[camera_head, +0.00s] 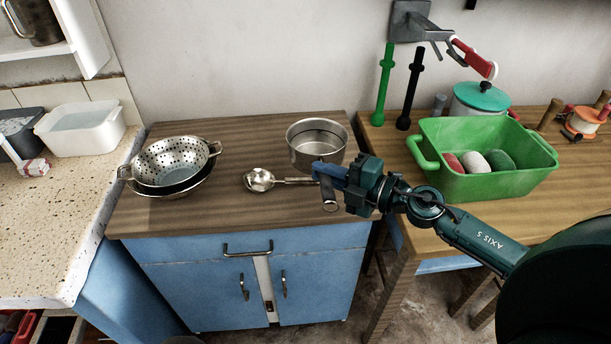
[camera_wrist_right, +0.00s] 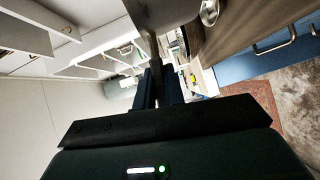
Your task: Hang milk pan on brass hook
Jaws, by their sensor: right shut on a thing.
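The milk pan (camera_head: 310,153) is a small round steel pan, upright and empty, at the right part of the wooden cabinet top. Its handle points toward the front, and the ring end (camera_head: 330,206) shows below my gripper. My right gripper (camera_head: 326,172) is shut on the handle, coming in from the right. In the right wrist view, the handle (camera_wrist_right: 149,38) runs between the fingers up to the pan (camera_wrist_right: 160,12). I cannot tell whether the pan touches the cabinet top. I cannot make out a brass hook. My left gripper is not in view.
A ladle (camera_head: 259,180) and a colander (camera_head: 172,160) in a bowl lie left of the pan on the cabinet top (camera_head: 245,218). A green crate (camera_head: 500,183) stands on the right table. A grey wall bracket (camera_head: 408,22) holds a red-handled tool. Wall above the pan is bare.

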